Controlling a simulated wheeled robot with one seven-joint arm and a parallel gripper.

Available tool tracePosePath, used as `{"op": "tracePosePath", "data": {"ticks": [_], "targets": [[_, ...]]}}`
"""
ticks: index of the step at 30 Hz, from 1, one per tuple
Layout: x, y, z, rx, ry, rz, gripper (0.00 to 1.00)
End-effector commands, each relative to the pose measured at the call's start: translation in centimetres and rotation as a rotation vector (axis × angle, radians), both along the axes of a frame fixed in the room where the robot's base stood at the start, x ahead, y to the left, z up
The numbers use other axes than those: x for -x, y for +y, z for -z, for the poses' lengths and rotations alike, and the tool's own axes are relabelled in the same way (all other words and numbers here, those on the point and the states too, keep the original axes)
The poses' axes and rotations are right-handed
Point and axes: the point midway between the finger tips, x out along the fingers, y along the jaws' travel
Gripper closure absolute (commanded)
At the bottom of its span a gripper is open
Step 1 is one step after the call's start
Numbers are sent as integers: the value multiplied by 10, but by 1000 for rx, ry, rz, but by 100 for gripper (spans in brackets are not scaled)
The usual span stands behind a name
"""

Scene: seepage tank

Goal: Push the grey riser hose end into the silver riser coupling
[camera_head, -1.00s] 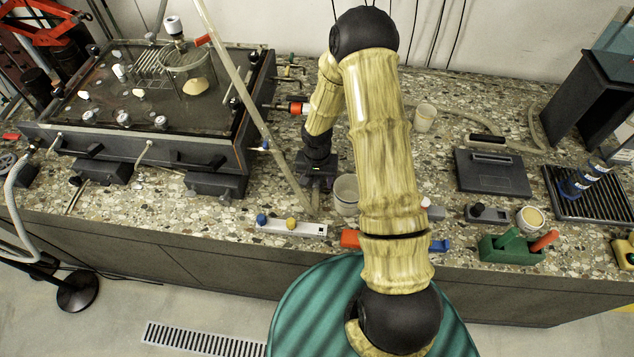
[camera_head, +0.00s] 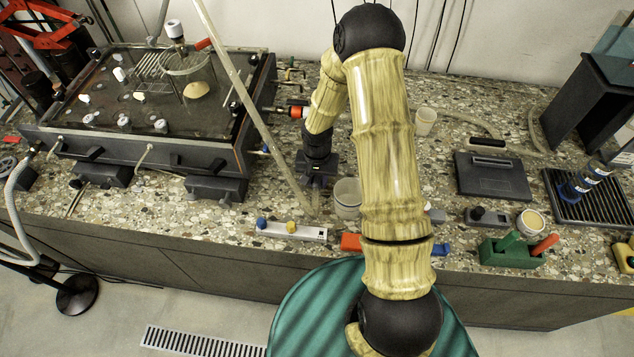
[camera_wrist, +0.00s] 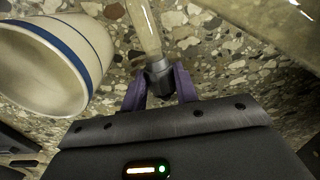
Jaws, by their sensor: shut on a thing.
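My gripper (camera_wrist: 160,88) is shut on the dark grey hose end (camera_wrist: 159,72), which sits between its purple fingers in the wrist view. A pale, see-through hose (camera_wrist: 144,28) runs from this end toward the top of that view. In the head view my gripper (camera_head: 317,185) is low over the stone counter, and its fingers are too small to make out. A long pale hose (camera_head: 250,105) slants down from the top to just left of it. I cannot pick out the silver riser coupling with certainty in either view.
A white pot with a blue band (camera_wrist: 62,60) stands close left of my gripper in the wrist view. The glass-topped tank (camera_head: 150,95) is at the left. A silver bar with blue and yellow knobs (camera_head: 310,233) lies near the counter's front edge.

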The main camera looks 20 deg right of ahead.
Motion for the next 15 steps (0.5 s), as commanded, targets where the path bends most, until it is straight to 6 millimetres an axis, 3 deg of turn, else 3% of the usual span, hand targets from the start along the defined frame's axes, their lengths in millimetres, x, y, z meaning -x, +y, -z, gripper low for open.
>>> {"op": "tracePosePath", "data": {"ticks": [9,15], "targets": [[-1,0,-62,0,-4,1,93],[0,0,-81,0,0,1,93]]}}
